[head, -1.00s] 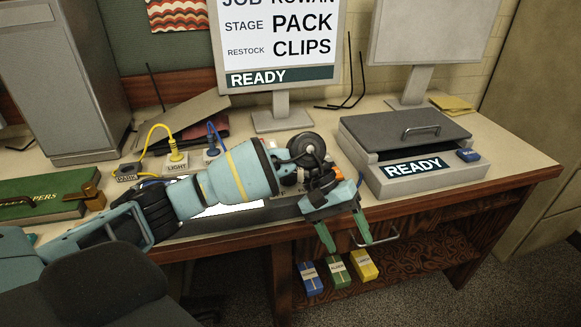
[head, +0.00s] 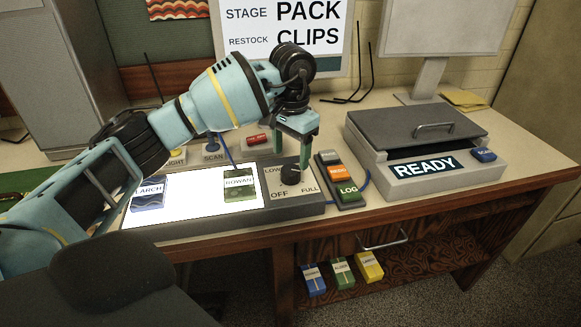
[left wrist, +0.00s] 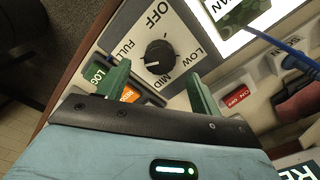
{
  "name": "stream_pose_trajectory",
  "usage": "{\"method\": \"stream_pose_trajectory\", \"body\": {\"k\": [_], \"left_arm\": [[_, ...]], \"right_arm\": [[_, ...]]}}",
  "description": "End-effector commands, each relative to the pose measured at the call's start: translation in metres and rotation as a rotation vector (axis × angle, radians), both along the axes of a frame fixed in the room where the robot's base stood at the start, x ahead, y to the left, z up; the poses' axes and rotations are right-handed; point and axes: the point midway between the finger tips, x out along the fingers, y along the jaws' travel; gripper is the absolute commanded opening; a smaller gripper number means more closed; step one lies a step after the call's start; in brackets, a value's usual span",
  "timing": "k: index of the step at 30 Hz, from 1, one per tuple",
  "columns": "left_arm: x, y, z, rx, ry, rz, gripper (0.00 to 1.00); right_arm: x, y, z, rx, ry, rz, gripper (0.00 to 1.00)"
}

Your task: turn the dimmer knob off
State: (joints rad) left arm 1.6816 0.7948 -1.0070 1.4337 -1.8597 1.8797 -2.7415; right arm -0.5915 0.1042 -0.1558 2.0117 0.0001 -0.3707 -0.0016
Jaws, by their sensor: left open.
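The dimmer knob (head: 291,175) is a round black knob on a grey panel at the right end of the lit light table (head: 205,207). In the left wrist view the knob (left wrist: 160,56) has a white mark that seems to point between MID and FULL, away from OFF. My left gripper (head: 293,158) is open and points down just above and behind the knob. In the left wrist view its green fingers (left wrist: 157,77) are spread, with the knob ahead between them and apart from both. My right gripper is not in view.
A button box (head: 339,180) with orange and green keys stands just right of the knob panel. A red switch (head: 257,139) lies behind it. A grey lidded box (head: 440,183) marked READY stands further right. Cards labelled LARCH (head: 149,191) and ROWAN (head: 239,184) lie on the lit surface.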

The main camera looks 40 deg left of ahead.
Motion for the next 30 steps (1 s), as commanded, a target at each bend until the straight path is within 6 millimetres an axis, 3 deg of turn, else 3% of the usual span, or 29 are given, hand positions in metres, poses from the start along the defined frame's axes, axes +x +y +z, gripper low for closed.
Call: {"method": "stream_pose_trajectory", "body": {"k": [9,21,30], "left_arm": [[0.0,0.001,-0.043,-0.001,0.002,0.001,0.65],[0.0,0.001,-0.052,-0.001,-0.001,0.001,0.65],[0.0,0.001,-0.051,-0.001,-0.001,0.0,0.28]], "right_arm": [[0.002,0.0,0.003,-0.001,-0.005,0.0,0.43],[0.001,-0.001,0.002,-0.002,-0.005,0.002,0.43],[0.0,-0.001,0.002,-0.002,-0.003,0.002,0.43]]}}
